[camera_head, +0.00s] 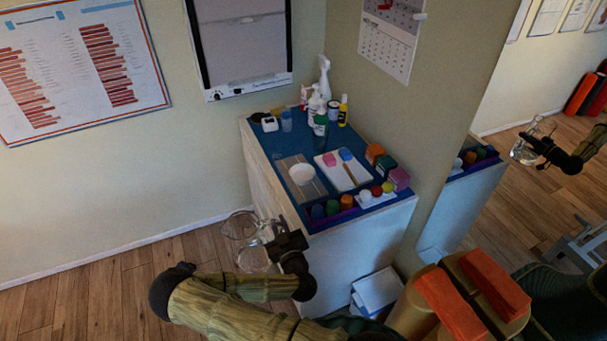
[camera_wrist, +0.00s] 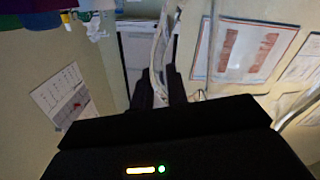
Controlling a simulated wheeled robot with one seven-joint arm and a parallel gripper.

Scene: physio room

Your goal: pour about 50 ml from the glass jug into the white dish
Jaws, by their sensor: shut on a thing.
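The clear glass jug (camera_head: 243,228) is in my gripper (camera_head: 274,244), to the left of the counter's front left corner and clear of it. The jaws are shut on its handle. In the wrist view the glass handle (camera_wrist: 157,50) runs between the two fingers (camera_wrist: 160,88). The jug looks close to upright, but its exact tilt and the liquid level are hard to tell. The white dish (camera_head: 302,174) sits on a brown slatted mat (camera_head: 292,161) on the blue counter top, to the upper right of the jug. I see no stream between them.
A mirror (camera_head: 510,110) at right reflects the jug. Floor (camera_head: 120,290) is free at left.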

